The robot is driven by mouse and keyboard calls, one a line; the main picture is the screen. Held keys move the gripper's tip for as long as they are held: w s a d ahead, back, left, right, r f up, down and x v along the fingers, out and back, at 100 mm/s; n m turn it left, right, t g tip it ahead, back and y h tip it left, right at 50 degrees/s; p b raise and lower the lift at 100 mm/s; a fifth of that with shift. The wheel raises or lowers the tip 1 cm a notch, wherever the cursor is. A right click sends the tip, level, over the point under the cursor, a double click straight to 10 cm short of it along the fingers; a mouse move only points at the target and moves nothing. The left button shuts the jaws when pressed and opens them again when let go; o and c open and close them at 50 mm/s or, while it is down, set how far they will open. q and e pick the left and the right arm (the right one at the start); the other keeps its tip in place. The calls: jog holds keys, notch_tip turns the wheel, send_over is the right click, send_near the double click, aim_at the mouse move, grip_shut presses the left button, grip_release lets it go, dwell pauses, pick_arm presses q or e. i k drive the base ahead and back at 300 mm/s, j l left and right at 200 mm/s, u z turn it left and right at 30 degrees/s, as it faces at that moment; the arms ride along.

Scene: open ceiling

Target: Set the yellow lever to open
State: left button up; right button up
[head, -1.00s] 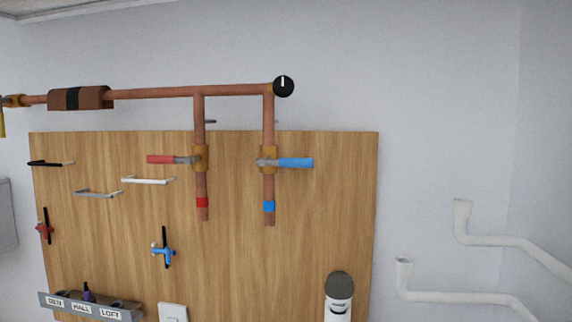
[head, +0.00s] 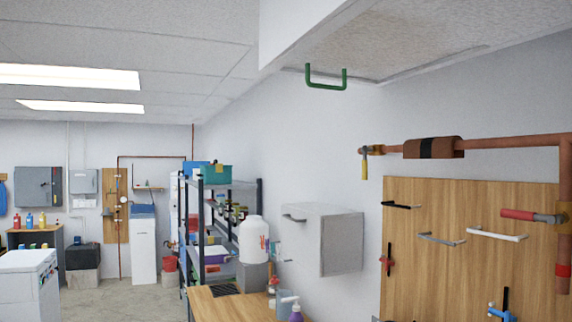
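The yellow lever (head: 364,168) hangs straight down from a brass valve (head: 372,150) at the left end of the horizontal copper pipe (head: 500,143). It is right of the middle of the head view, above the top left corner of the wooden board. The lever points across the pipe's line. Neither of my grippers shows in the head view.
A wooden board (head: 455,205) carries hooks, a red-handled valve lever (head: 520,214) and small taps. A grey wall cabinet (head: 340,240) hangs left of it, above a wooden counter (head: 228,304). A green handle (head: 326,85) hangs from the ceiling panel. Shelving and free floor (head: 130,295) lie further left.

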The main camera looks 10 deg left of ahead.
aim_at(365, 149)
jog(key=z, duration=0.45)
jog(key=i+j+z, duration=0.15)
jog(key=z, duration=0.25)
jog(key=i+j+z, duration=0.1)
jog(key=j+z, duration=0.5)
jog(key=z, duration=0.15)
jog(key=i+j+z, duration=0.1)
jog(key=j+z, duration=0.3)
jog(key=l, duration=0.1)
